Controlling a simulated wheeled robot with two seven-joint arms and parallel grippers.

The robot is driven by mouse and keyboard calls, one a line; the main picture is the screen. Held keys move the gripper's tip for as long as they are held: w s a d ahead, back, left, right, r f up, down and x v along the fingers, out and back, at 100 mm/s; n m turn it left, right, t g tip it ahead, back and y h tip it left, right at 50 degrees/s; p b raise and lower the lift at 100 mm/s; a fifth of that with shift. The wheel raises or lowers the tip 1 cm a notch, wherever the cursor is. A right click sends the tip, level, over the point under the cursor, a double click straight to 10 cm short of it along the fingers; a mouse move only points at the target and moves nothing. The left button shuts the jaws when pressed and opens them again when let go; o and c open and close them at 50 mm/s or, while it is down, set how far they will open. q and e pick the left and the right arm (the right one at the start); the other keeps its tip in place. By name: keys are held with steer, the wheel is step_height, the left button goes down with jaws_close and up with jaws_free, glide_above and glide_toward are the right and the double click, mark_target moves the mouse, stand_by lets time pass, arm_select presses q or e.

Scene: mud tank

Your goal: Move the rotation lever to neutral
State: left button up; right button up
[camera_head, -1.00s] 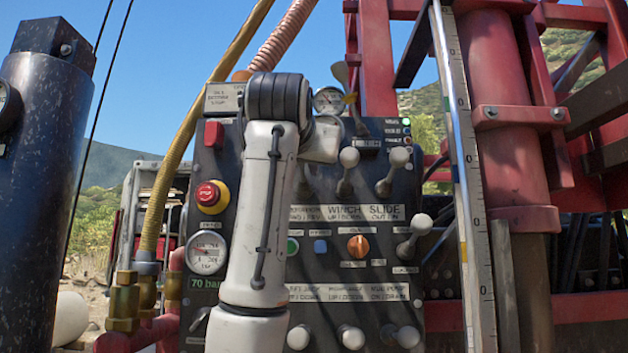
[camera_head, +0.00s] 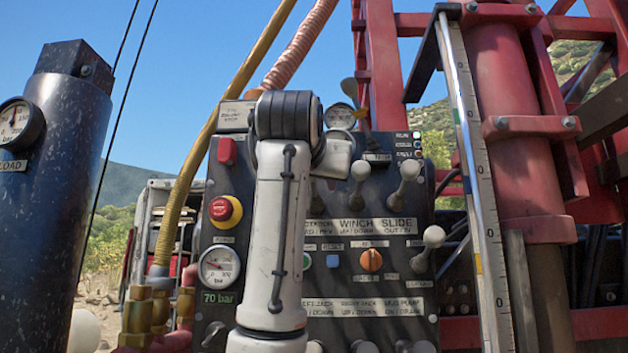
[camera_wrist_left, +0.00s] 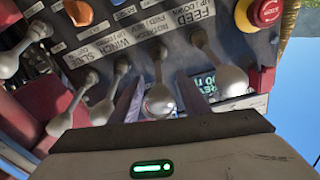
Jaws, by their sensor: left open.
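The rotation lever (camera_wrist_left: 159,98) has a round metal knob and a stem rising from the panel by the rotation label. Its knob is between the two fingers of my left gripper (camera_wrist_left: 160,92), which is open around it. I cannot tell whether either finger touches it. In the head view my white left arm covers the gripper and most of this lever. The feed lever (camera_wrist_left: 230,80) stands on one side of the gripper, and the winch lever (camera_wrist_left: 101,110) on the other. My right gripper is not in view.
The slide lever (camera_head: 410,170) is right of the winch lever. The dark control panel (camera_head: 345,272) carries a red stop button (camera_head: 224,210), a gauge (camera_head: 219,266) and an orange knob (camera_head: 371,260). A dark cylinder (camera_head: 65,200) stands left, and a red mast (camera_head: 515,140) right.

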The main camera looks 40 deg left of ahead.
arm_select(q)
steer(key=b+v, duration=0.1)
steer(key=v, duration=0.8)
steer(key=shift+s+b, duration=0.25)
steer(key=shift+b, duration=0.15)
